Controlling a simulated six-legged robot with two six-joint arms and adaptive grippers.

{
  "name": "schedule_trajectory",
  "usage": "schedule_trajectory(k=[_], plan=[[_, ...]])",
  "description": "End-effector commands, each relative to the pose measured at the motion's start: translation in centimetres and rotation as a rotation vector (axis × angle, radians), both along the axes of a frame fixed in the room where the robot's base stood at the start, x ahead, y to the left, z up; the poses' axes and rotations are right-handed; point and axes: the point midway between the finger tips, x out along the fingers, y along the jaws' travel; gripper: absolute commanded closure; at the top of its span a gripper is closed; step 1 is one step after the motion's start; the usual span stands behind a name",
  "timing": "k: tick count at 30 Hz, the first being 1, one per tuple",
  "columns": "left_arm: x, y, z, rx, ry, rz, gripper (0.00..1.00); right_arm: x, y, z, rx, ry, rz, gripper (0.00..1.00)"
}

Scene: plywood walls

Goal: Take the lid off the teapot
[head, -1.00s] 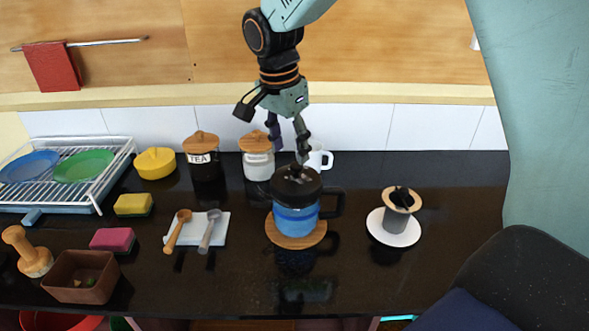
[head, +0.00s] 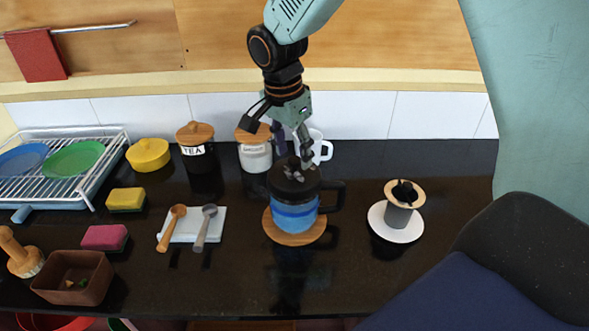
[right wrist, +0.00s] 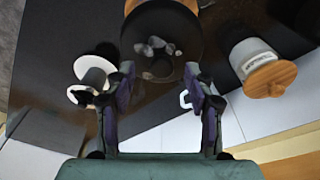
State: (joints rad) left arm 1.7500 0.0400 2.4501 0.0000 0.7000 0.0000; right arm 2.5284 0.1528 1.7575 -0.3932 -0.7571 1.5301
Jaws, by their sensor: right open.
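The teapot (head: 293,217) is a blue pot with a black handle at its right. It stands upright on a round wooden coaster (head: 318,231). Its black lid (head: 284,186) sits on top, with greyish, lumpy shapes at its middle; it shows as a dark disc in the right wrist view (right wrist: 185,22). My right gripper (head: 292,155) points down just above and behind the lid. In the right wrist view its fingers (right wrist: 159,76) are spread and empty, with the lid's middle just beyond their tips. I cannot tell whether they touch it. My left gripper is not in view.
A white-bodied canister (head: 255,155), a tea canister (head: 200,160) and a white mug (head: 319,150) stand behind the teapot. A grey cup (head: 398,215) on a white disc stands right. Two scoops lie on a white tray (head: 189,232) at left.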

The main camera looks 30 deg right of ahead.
Motion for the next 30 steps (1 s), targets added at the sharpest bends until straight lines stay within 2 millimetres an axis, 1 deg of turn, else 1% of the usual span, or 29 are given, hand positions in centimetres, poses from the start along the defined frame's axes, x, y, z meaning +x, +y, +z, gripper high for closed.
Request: schedule_trajectory(k=[1, 3, 5, 13, 30], plan=[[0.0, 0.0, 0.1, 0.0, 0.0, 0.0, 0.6, 0.1, -0.1, -0.7, 0.001, 0.001, 0.0, 0.46], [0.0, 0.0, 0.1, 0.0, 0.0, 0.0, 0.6, 0.1, -0.3, -1.4, 0.0, 0.001, -0.001, 0.46], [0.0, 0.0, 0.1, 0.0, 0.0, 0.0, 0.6, 0.2, -0.4, -1.8, 0.0, 0.0, -0.001, 0.46], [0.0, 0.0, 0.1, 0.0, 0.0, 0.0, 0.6, 0.4, -0.5, -2.0, 0.0, -0.002, -0.001, 0.47], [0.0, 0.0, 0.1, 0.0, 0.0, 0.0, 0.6, 0.5, -0.5, -2.0, -0.001, -0.001, -0.001, 0.95]])
